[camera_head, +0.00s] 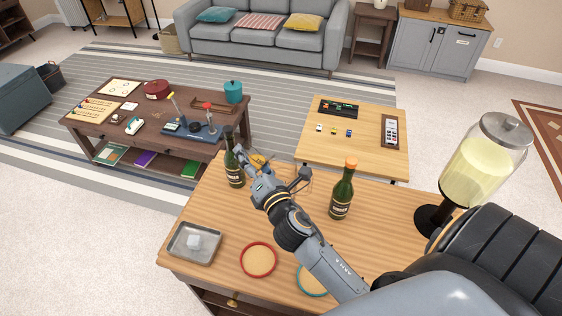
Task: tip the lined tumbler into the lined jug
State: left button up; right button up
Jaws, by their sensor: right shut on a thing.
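My right gripper (258,162) reaches in from the lower right over the far left part of the wooden counter (205,215). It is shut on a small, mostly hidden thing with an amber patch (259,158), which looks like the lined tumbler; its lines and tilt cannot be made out. A faint clear outline shows just right of the gripper, too unclear to call the lined jug. My left gripper is not in view.
A green bottle (234,172) stands close left of the gripper, another (342,192) to its right. A metal tray (180,247) with a clear block, a red-rimmed disc (258,260) and a teal-rimmed disc (312,287) lie nearer. A yellow drink dispenser (480,170) stands at right.

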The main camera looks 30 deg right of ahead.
jog(key=shift+r+m, duration=0.3)
jog(key=shift+m, duration=0.3)
jog(key=shift+f+m+b, duration=0.25)
jog(key=shift+m+b, duration=0.05)
jog(key=shift+b, duration=0.15)
jog(key=shift+d+m, duration=0.1)
jog(key=shift+m, duration=0.2)
jog(key=shift+d+f+m+b, duration=0.1)
jog(key=shift+f+m+b, duration=0.3)
jog(key=shift+m+b, duration=0.55)
jog(key=shift+r, duration=0.1)
jog(key=shift+s+d+r+m+p, duration=0.1)
jog(key=shift+d+r+m+p, duration=0.15)
jog(key=shift+p, duration=0.2)
jog(key=shift+d+r+m+p, duration=0.5)
jog(key=shift+r+m+p, duration=0.2)
jog(key=shift+r+p, duration=0.25)
jog(key=shift+d+f+m, duration=0.15)
jog(key=shift+f+m, duration=0.25)
jog(key=shift+m, duration=0.1)
